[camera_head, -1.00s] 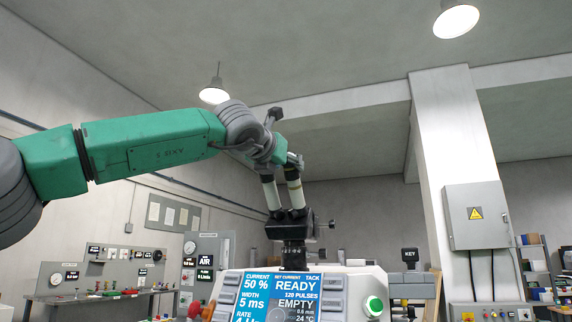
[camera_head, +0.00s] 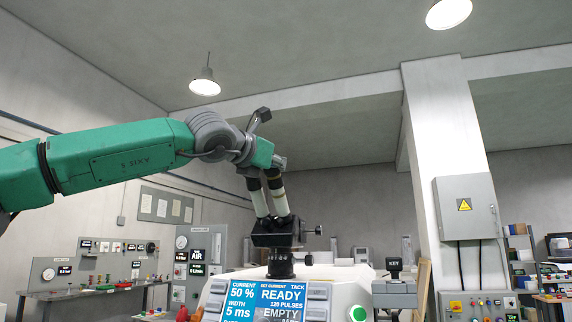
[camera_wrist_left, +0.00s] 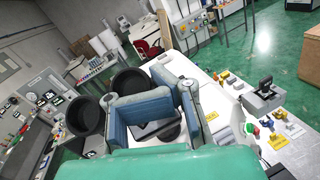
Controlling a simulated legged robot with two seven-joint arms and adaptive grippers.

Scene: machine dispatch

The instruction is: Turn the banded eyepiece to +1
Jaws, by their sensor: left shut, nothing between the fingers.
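The microscope (camera_head: 278,233) stands on the machine's top, with two pale tubes rising from its dark body. The left eyepiece (camera_head: 253,183) and right eyepiece (camera_head: 273,181) are the dark ends of these tubes. In the left wrist view, two black eyecups (camera_wrist_left: 82,117) (camera_wrist_left: 130,82) show beside the blue fingers. The fingers (camera_wrist_left: 165,95) are shut and empty. Contact with an eyepiece cannot be told. My right gripper is not in view.
The machine's display panel (camera_head: 283,303) is below the microscope. A pillar (camera_head: 440,130) stands behind.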

